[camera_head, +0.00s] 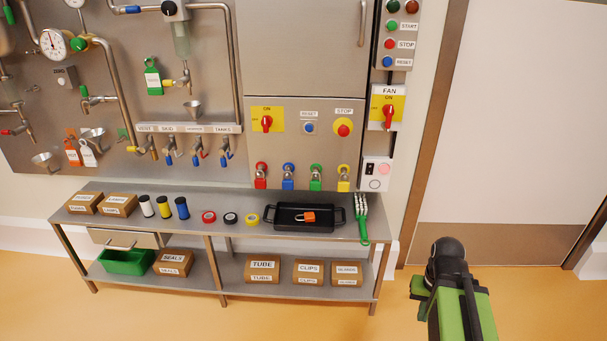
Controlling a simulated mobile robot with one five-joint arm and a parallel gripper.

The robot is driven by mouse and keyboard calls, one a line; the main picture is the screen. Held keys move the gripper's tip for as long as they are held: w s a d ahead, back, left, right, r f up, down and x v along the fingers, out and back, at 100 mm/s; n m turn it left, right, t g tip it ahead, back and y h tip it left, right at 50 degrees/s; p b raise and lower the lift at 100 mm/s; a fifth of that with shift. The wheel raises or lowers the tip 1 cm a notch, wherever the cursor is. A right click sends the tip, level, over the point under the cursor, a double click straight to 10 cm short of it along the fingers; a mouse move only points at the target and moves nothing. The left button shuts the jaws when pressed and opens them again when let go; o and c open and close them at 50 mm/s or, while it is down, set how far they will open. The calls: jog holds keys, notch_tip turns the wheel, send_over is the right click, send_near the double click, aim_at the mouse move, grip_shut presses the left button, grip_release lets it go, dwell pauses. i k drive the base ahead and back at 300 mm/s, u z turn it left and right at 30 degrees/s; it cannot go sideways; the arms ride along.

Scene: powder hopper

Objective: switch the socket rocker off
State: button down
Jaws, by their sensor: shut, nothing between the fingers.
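The socket (377,175) is a small white plate on the wall, low at the right edge of the steel cabinet and below the FAN switch. Its dark rocker (369,168) is at the plate's upper left, too small to tell which side is pressed. A pinkish round part sits beside and below the rocker. My green and black arm shows at the lower right, in front of the floor and apart from the socket. I cannot make out my gripper's fingers in this view.
The FAN switch (388,108) is right above the socket. Several coloured padlocks (315,180) hang to its left. A steel bench (190,240) stands below, with a black tray (290,217) and a green-handled brush (362,222) at its right end.

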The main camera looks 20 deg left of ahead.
aim_at(369, 169)
jog(key=u, duration=0.3)
jog(key=k, duration=0.1)
jog(key=u, duration=1.65)
jog(key=i, duration=1)
jog(key=u, duration=0.05)
